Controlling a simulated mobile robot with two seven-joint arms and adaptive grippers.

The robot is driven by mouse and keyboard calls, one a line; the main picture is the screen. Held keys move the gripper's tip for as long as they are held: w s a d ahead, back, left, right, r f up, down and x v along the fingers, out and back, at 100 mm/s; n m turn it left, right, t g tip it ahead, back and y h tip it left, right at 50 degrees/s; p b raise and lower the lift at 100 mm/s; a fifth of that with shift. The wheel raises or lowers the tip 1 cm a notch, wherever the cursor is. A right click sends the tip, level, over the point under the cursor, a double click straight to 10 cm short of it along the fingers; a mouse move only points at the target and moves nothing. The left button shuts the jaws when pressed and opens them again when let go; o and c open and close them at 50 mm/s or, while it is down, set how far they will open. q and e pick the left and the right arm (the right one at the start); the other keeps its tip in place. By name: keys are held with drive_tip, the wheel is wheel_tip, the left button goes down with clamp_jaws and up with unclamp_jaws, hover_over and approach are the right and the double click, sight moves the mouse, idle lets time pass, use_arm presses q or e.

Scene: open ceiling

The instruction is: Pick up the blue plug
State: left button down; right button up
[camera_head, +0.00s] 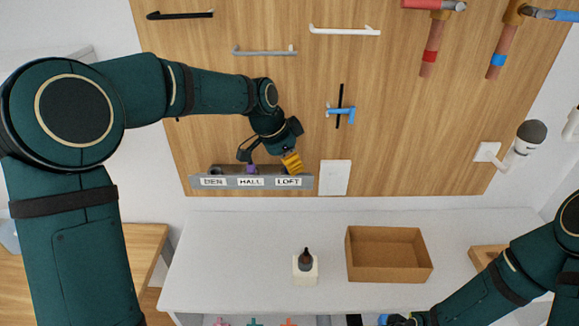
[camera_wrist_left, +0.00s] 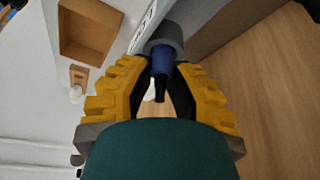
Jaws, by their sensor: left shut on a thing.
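The blue plug (camera_wrist_left: 161,70) shows in the left wrist view as a dark blue body with a black end, between the yellow finger pads. My left gripper (camera_wrist_left: 160,95) is shut on it. A grey round collar sits at the plug's far end, against the grey rail; I cannot tell whether the plug is still seated there. In the head view my left gripper (camera_head: 268,160) is at the labelled rail (camera_head: 225,183), above HALL and LOFT, and largely hides the plug. A small purple piece shows by the fingers. My right gripper (camera_head: 400,320) is at the bottom edge, mostly cut off.
A white plate (camera_head: 335,177) is right of the rail. A brown box (camera_head: 389,276) and a white block (camera_head: 305,272) holding a dark bottle-shaped thing stand on the white table. The table's left part is clear.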

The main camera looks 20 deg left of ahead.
use_arm(q)
drive_tip(key=shift+r, duration=0.1)
drive_tip(key=shift+r, duration=0.5)
drive_tip(key=shift+s+d+r, duration=0.1)
drive_tip(key=shift+s+r, duration=0.15)
drive_tip(key=shift+r, duration=0.35)
drive_tip(key=shift+s+d+r, duration=0.1)
drive_tip(key=shift+s+r, duration=0.1)
drive_tip(key=shift+r, duration=0.4)
drive_tip(key=s+d+b, duration=0.1)
drive_tip(key=s+d, duration=0.1)
drive_tip(key=s, duration=0.6)
drive_tip(key=s+d+b, duration=0.1)
drive_tip(key=s+d, duration=0.1)
drive_tip(key=s, duration=0.6)
drive_tip(key=shift+s+d, duration=0.2)
drive_tip(key=shift+d, duration=0.1)
drive_tip(key=shift+r+p, duration=0.3)
drive_tip(key=shift+r, duration=0.05)
